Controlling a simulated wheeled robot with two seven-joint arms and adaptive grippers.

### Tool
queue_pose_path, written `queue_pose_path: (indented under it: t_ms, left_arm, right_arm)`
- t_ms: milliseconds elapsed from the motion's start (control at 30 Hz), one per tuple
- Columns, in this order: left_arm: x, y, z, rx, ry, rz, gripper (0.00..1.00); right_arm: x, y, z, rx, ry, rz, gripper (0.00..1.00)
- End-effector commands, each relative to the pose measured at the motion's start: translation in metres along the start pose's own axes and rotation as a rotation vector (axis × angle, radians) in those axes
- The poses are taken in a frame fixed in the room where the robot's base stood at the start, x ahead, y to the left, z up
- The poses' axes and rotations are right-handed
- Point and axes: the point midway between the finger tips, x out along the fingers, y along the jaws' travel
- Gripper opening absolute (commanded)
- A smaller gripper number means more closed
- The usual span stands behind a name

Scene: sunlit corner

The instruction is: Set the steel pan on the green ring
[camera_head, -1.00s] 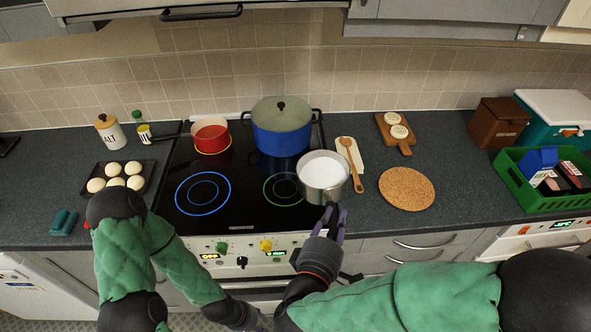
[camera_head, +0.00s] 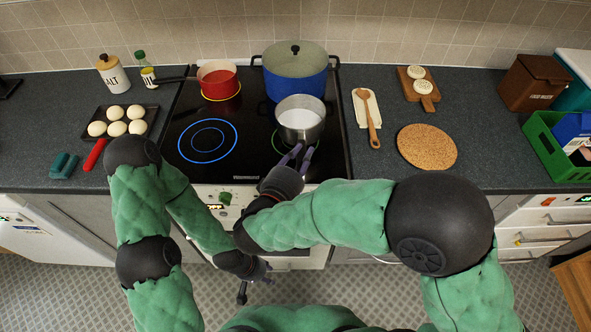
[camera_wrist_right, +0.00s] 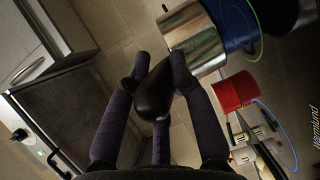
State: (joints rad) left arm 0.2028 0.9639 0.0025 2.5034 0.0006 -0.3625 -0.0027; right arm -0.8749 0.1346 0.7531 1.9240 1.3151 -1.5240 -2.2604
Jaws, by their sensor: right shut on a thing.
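The steel pan (camera_head: 300,128), with pale contents, is upright over the far part of the green ring (camera_head: 275,146) on the black hob. The ring's near and side arcs show; the rest is hidden by the pan and my gripper. I cannot tell whether the pan touches the glass. My right gripper (camera_head: 295,157) is shut on the pan's handle from the near side. In the right wrist view the dark handle (camera_wrist_right: 153,98) sits between the fingers, with the steel wall (camera_wrist_right: 193,42) beyond. My left gripper (camera_head: 252,272) hangs low before the oven; its fingers are unclear.
A blue pot (camera_head: 295,80) stands just behind the pan. A red saucepan (camera_head: 218,85) is at the back left. The blue ring (camera_head: 207,141) is empty. A spoon rest with a wooden spoon (camera_head: 370,120) and a cork mat (camera_head: 427,148) lie to the right.

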Motion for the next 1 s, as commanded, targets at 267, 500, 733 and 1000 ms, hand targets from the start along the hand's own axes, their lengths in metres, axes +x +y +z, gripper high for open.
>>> queue_pose_path:
  t_ms: [267,500,733,1000]
  left_arm:
    - [0.009,-0.003,-0.001,0.000,0.000,0.000,0.40]
    - [0.025,-0.009,-0.001,0.000,0.001,0.000,0.40]
    - [0.036,-0.013,-0.001,0.000,0.000,0.000,0.40]
    - [0.034,-0.012,-0.002,0.000,0.001,0.000,0.40]
  right_arm:
    - [0.005,-0.011,-0.013,0.006,-0.001,0.005,0.00]
    - [0.009,-0.035,-0.021,0.004,-0.001,0.004,0.00]
    - [0.010,-0.049,-0.021,0.006,-0.001,0.005,0.00]
    - [0.010,-0.048,-0.021,0.005,-0.001,0.005,0.00]
